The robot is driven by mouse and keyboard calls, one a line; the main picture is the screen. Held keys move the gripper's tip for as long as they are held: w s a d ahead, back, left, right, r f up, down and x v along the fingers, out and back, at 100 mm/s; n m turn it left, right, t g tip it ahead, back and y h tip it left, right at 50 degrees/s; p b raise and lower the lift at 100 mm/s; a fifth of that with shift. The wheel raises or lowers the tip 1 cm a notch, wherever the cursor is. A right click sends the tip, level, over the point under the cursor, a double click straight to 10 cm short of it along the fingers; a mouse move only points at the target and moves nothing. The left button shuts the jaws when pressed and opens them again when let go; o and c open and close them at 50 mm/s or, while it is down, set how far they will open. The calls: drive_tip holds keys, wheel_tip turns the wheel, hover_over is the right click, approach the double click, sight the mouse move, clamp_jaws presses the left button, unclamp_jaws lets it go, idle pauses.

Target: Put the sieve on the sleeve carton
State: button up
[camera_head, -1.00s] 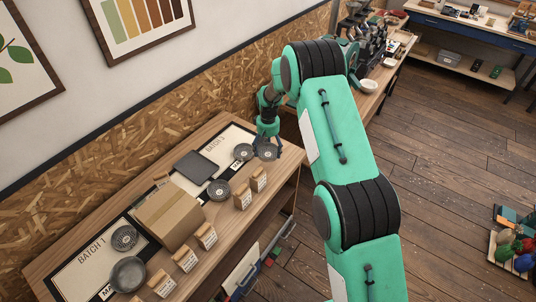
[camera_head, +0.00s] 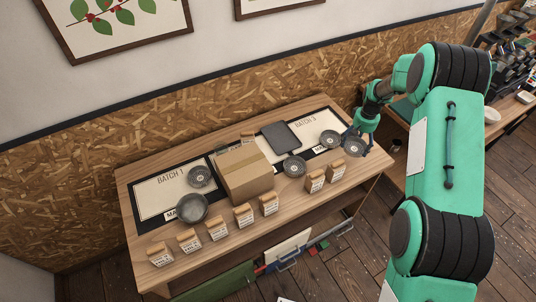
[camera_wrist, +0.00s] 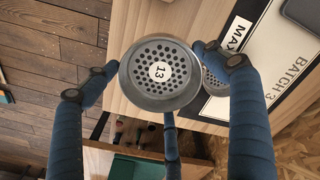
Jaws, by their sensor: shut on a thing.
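A grey round sieve (camera_wrist: 157,95) with many holes and a white label reading 13 fills the middle of the wrist view. My gripper (camera_head: 359,143) is shut on it at the right end of the table. The same sieve (camera_head: 355,147) shows under the fingers in the head view. Its height above the table is hard to tell. The sleeve carton, seemingly the closed brown cardboard box (camera_head: 245,178), stands mid-table, well left of my gripper. Its top looks bare.
Similar sieves lie on the wooden table (camera_head: 140,235): one by Batch 3 (camera_head: 330,139), one right of the box (camera_head: 293,166), one on Batch 1 (camera_head: 199,177). A grey pan (camera_head: 192,208), a dark tray (camera_head: 281,137) and several paper bags (camera_head: 243,215) surround the box.

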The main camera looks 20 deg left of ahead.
wheel_tip(320, 180, up, 15)
drive_tip(key=s+a+r, duration=0.1)
drive_tip(key=s+a, duration=0.8)
drive_tip(key=a, duration=0.3)
drive_tip(key=s+a, duration=0.9)
drive_tip(key=a, duration=0.3)
drive_tip(key=s+a, duration=0.6)
drive_tip(key=s, duration=0.4)
drive_tip(key=s+a, duration=0.5)
drive_tip(key=s, duration=0.5)
drive_tip(key=shift+f, duration=2.85)
drive_tip(key=p, duration=0.3)
hover_over(243, 163)
drive_tip(key=shift+f, duration=0.75)
